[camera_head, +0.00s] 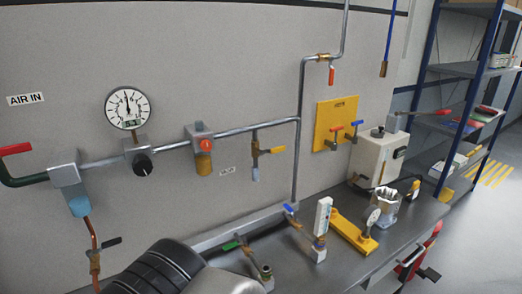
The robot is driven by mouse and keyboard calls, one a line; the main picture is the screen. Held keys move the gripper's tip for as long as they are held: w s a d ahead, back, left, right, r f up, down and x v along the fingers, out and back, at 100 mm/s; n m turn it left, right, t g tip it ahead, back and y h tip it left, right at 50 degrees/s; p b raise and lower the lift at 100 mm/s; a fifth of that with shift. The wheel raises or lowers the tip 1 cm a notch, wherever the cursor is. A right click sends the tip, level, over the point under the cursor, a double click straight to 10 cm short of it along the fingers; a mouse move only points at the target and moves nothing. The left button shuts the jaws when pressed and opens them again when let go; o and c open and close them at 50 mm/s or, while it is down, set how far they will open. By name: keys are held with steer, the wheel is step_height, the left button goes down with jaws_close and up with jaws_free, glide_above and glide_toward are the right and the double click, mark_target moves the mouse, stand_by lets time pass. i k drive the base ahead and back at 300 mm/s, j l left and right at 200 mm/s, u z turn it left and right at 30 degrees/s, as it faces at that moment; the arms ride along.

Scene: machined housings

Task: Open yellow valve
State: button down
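The yellow valve handle (277,149) is on the wall piping near the middle of the camera_head view. It sticks out to the right from a brass valve body (256,151) on a short vertical drop pipe below the main pipe, so the handle lies roughly across that drop. A small pale blue fitting (255,175) is at the drop's lower end. Part of my arm, dark and rounded, shows at the bottom left, below and left of the valve and apart from it. My gripper's fingers are not in view.
The grey pipe (226,133) carries a gauge (128,108) and an orange-topped regulator (203,146). A yellow panel (337,117) has red and blue handles. The bench (335,268) holds green-handled and blue-handled valves and a white box (375,157). The wall around the yellow handle is clear.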

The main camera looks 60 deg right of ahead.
mark_target(274, 150)
steer(key=z, duration=2.1)
